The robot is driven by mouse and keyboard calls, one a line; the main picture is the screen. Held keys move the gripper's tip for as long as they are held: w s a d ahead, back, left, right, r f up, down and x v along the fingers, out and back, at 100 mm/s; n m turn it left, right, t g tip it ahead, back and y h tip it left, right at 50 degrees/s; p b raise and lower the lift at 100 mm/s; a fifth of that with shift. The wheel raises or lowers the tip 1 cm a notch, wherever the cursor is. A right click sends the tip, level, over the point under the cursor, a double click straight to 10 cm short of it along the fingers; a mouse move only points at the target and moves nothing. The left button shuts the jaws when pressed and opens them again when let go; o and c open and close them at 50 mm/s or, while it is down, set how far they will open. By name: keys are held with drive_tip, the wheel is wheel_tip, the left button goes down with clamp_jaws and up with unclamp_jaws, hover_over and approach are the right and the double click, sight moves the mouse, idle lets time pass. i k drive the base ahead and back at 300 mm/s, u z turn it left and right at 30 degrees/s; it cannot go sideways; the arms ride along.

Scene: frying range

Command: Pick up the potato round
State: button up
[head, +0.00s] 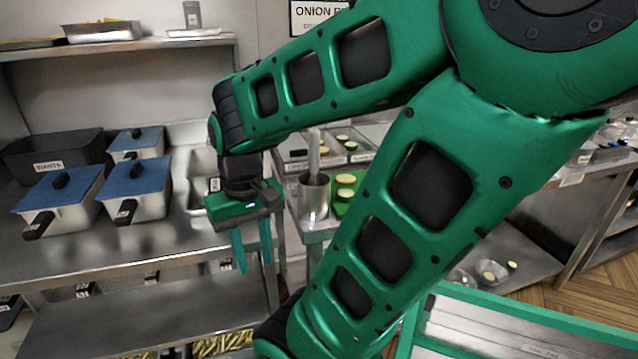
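Several pale yellow round slices that look like potato rounds are in the head view. One (345,178) lies on a green board (340,209) behind my arm, and another (345,193) lies just in front of it. I cannot tell which one the task means. My gripper (254,262) points down to the left of the board, in front of the steel counter. Its two teal fingers are apart with nothing seen between them. It is clear of the slices. My arm hides the right part of the board.
A steel cylinder (314,198) stands at the board's left, close to my gripper. Behind are trays with more slices (343,138). Blue-lidded pans (137,188) and a dark bin labelled WASTE (55,150) stand on the left counter. A green-edged cart (530,316) is at lower right.

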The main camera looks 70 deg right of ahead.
sight(344, 179)
drive_tip(key=k, duration=1.6)
drive_tip(key=z, duration=0.55)
drive_tip(key=i, duration=1)
